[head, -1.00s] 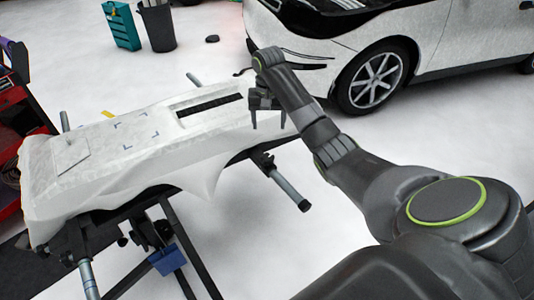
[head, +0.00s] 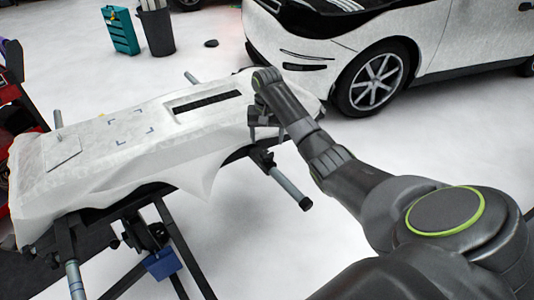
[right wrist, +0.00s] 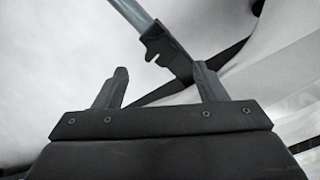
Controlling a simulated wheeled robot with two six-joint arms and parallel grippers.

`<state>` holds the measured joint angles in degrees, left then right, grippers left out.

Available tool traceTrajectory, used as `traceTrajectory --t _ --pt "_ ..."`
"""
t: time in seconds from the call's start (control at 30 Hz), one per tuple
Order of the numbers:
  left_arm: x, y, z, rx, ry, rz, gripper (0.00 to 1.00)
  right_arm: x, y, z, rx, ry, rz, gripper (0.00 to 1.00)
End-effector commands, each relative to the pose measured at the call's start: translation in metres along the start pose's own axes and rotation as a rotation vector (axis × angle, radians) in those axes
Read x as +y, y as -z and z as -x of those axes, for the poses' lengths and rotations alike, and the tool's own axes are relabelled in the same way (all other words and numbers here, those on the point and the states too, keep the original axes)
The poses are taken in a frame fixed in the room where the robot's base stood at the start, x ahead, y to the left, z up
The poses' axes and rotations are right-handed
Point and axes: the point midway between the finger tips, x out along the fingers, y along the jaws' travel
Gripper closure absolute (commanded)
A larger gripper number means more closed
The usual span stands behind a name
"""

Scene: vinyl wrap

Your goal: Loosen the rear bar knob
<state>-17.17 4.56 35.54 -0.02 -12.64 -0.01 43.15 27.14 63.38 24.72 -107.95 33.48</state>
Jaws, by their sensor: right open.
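A stand draped with white wrap over a long panel (head: 190,135) crosses the left half of the head view. A grey rear bar (head: 288,187) sticks out from its near right side, with a dark bracket (head: 263,158) at its inner end. I cannot make out the knob clearly there. My right gripper (head: 266,138) is at the panel's right edge, just above that bracket, open and empty. In the right wrist view, the open fingers (right wrist: 162,72) point toward the black bracket (right wrist: 168,52) and the grey bar (right wrist: 132,12), apparently with a gap. My left gripper is not in view.
A white car (head: 345,35) stands behind on the right. A teal box (head: 121,30) and a dark bin (head: 157,30) stand at the back. A blue part (head: 163,263) hangs under the stand. A red cart (head: 10,90) is at the left edge. White floor right of the bar is clear.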

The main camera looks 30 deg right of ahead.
Motion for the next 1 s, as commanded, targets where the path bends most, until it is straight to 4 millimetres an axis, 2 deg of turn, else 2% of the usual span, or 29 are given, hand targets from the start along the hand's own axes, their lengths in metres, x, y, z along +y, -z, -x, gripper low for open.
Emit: traceTrajectory --t 0.03,0.1,0.3,0.47,0.73,1.0 --pt "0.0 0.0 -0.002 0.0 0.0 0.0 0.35 0.0 -0.001 -0.013 -0.004 -0.001 -0.001 0.35" --pt "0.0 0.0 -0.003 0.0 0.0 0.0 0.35 0.0 -0.001 -0.026 -0.004 -0.001 -0.001 0.35" --pt "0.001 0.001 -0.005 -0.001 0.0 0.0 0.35 0.0 -0.001 -0.053 -0.002 -0.001 0.0 0.35" --pt "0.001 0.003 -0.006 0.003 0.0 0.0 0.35 0.0 0.0 -0.062 0.0 0.0 0.0 0.35" --pt "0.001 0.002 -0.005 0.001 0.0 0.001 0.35 0.0 0.0 -0.063 0.0 0.0 0.0 0.35" --pt "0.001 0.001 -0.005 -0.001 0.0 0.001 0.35 0.0 0.0 -0.062 0.0 0.0 0.0 0.69"
